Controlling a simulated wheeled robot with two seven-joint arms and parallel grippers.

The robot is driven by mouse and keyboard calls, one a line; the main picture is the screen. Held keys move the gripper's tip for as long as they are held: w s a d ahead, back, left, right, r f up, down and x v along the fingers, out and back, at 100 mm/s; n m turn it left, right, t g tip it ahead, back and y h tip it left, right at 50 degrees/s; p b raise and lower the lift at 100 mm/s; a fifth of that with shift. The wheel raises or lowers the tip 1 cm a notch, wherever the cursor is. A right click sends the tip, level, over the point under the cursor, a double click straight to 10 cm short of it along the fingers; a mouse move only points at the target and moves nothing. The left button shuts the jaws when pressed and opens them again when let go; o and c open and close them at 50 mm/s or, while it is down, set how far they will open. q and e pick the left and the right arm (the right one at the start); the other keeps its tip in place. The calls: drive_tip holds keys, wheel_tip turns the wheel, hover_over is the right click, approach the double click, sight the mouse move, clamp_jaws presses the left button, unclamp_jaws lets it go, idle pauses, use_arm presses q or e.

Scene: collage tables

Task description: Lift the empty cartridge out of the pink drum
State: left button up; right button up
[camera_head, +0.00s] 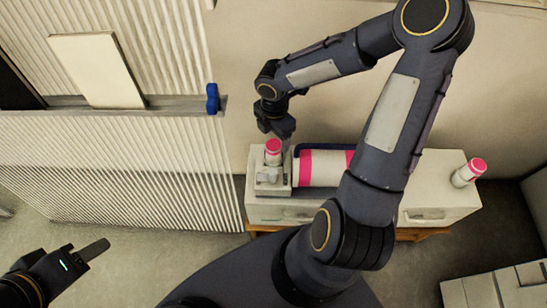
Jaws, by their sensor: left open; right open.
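The pink drum (319,168) is a white cylinder with pink bands, lying on its side on a white cabinet; my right arm hides part of it. A small white cartridge with a pink top (273,153) stands upright in a grey-white holder (270,186) at the drum's left end. My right gripper (284,134) is open just above and beside this cartridge; I cannot tell whether they touch. A second pink-topped cartridge (468,172) leans at the cabinet's right end. I cannot tell which one is empty. My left gripper (95,250) is open at the lower left, away from the cabinet.
The white cabinet (265,211) stands against the back wall. A corrugated panel with a ledge (180,106) is on the left, holding a pale board (97,70) and a small blue object (212,98). Pale boxes (495,290) stand at the lower right. Floor is clear at lower left.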

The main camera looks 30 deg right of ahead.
sight(273, 145)
drive_tip(key=shift+w+a+f, duration=0.1)
drive_tip(key=shift+f, duration=0.45)
wheel_tip(273, 145, down, 7)
drive_tip(key=shift+w+f+b, duration=0.1)
drive_tip(key=shift+w+b, duration=0.05)
drive_tip(key=shift+b, duration=0.85)
drive_tip(key=c, duration=1.1)
